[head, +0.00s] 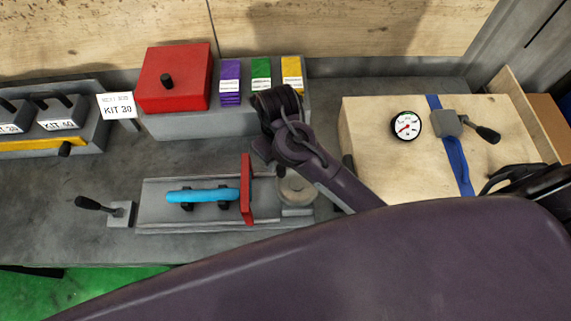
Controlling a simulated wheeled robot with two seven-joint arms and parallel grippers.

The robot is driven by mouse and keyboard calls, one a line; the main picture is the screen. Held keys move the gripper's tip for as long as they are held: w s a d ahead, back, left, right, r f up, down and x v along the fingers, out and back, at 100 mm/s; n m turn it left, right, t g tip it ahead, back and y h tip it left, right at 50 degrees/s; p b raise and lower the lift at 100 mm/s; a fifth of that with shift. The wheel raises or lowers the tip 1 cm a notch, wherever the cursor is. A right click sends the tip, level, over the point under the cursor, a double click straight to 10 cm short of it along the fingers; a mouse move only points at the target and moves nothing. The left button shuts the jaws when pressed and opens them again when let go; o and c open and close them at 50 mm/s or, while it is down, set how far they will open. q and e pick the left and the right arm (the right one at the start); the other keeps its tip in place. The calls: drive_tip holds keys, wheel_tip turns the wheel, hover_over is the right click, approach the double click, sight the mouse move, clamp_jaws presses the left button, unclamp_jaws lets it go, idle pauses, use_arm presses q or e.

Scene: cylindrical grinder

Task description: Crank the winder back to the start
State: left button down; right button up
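A grey winder block (447,122) with a black crank handle (487,134) sits on a blue strap (456,160). The strap crosses the top of a pale wooden crate (380,130) at the right. The handle points right and slightly toward me. A round white gauge (406,125) with a red needle is left of the winder. A dark purple arm part of mine ends in black joints near the bench middle, left of the crate. Black parts at the crate's front right corner may be a gripper. Neither gripper's fingers can be made out, and nothing visibly touches the handle.
A large purple arm link of mine hides the front. On the bench stand a red box (175,80), coloured packs (260,82), a fixture with a blue bar (203,195) and red plate (246,190), a small lever (95,204) and labelled bins (55,115).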

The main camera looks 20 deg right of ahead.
sight(280, 167)
wheel_tip(280, 167, down, 5)
drive_tip(key=shift+f+p, duration=0.1)
drive_tip(key=shift+p, duration=0.4)
drive_tip(key=shift+f, duration=0.8)
clamp_jaws()
use_arm(q)
drive_tip(key=shift+a+r, duration=0.2)
drive_tip(key=shift+r, duration=0.45)
use_arm(e)
drive_tip(key=shift+s, duration=0.1)
